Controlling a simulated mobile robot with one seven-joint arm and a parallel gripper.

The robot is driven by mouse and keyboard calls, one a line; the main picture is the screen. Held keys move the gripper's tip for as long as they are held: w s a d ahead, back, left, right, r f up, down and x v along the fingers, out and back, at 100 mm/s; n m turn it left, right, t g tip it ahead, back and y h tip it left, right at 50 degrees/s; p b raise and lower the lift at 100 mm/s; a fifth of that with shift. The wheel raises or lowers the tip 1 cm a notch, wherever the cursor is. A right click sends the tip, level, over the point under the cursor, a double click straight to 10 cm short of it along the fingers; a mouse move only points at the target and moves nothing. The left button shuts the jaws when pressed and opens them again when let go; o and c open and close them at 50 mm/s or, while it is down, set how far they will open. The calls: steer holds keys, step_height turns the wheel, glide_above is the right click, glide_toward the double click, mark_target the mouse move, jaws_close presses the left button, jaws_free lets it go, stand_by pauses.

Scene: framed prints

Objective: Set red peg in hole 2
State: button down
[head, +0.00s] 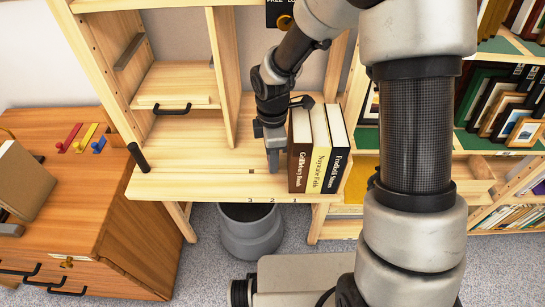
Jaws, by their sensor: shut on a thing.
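My gripper (272,160) points down at the shelf board, just left of the books, above the number 2 on the front edge. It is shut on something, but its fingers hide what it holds. A small dark square hole (251,171) shows above the number 3. The spot behind number 2 is covered by my gripper, so hole 2 is hidden. I cannot tell whether the red piece is the peg.
Three upright books (320,150), brown, yellow and black, stand close to my gripper's right. A wooden divider (222,75) rises to its left. A grey bin (250,235) stands below the shelf board (200,180). The board's left part is clear.

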steer(key=shift+f+b, duration=0.35)
steer(key=shift+f, duration=0.25)
steer(key=c, duration=1.5)
jaws_free()
steer(key=shift+o, duration=0.2)
step_height(320, 180, up, 8)
steer(key=shift+f+p, duration=0.25)
steer(key=shift+p, duration=0.65)
steer(key=shift+a, duration=0.1)
